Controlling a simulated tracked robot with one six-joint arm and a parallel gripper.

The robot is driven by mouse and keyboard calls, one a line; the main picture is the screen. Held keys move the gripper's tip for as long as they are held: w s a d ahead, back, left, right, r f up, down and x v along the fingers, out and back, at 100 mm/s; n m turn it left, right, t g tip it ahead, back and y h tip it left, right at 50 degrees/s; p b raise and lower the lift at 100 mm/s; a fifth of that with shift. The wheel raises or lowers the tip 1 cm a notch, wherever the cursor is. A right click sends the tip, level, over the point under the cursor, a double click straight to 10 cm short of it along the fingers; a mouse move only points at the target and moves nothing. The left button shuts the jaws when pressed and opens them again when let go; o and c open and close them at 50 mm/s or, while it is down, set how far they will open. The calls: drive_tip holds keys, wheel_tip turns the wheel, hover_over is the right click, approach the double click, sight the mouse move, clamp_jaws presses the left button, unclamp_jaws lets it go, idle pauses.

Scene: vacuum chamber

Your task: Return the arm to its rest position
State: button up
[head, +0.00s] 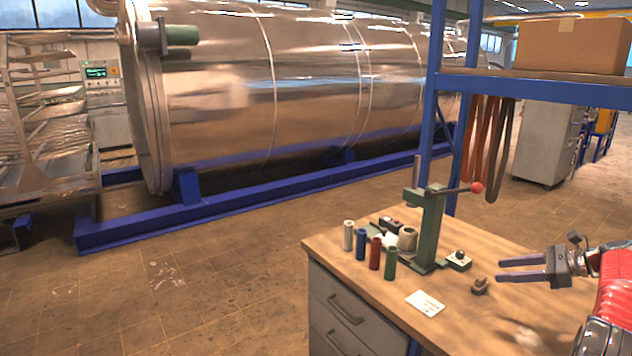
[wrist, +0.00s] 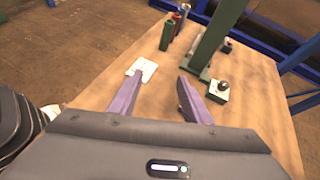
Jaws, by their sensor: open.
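My gripper (head: 522,270) is over the right part of the wooden workbench (head: 335,246) in the head view, pointing left. Its two purple fingers are apart with nothing between them. In the wrist view my gripper (wrist: 158,100) also shows open and empty above the bench top. My arm comes in from the right edge of the head view. How high the fingers are above the bench is hard to tell.
A green lever press (head: 432,230) stands on the bench, left of my gripper. Several coloured cylinders (head: 375,253), a white card (head: 425,303), a small brown object (head: 480,285) and a button box (head: 459,260) sit near it. A blue-framed shelf (head: 540,88) rises behind.

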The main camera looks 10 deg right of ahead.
drive_tip(key=a+r+n+g+h, duration=0.15)
drive_tip(key=a+r+n, duration=0.3)
drive_tip(key=a, duration=0.75)
drive_tip(key=a+r+n+g+h, duration=0.1)
drive_tip(key=a+r+n+g, duration=0.15)
drive_tip(key=a+r, duration=0.65)
drive_tip(key=s+a+n+h, duration=0.3)
drive_tip(key=s+a+n, duration=0.55)
drive_tip(key=a, duration=0.75)
drive_tip(key=s+a+f+n+h, duration=0.1)
drive_tip(key=s+a+f+n, duration=0.2)
drive_tip(key=s, duration=0.5)
drive_tip(key=s+a+f+n+h, duration=0.1)
drive_tip(key=s+a+f+n, duration=0.1)
drive_tip(key=s, duration=0.6)
drive_tip(key=s+a+f+n+h, duration=0.1)
drive_tip(key=s+a+f+n, duration=0.2)
drive_tip(key=s+a+n, duration=0.2)
drive_tip(key=s, duration=0.2)
drive_tip(key=shift+s+f+t, duration=0.3)
drive_tip(key=shift+s, duration=0.1)
drive_tip(key=shift+n+h, duration=0.25)
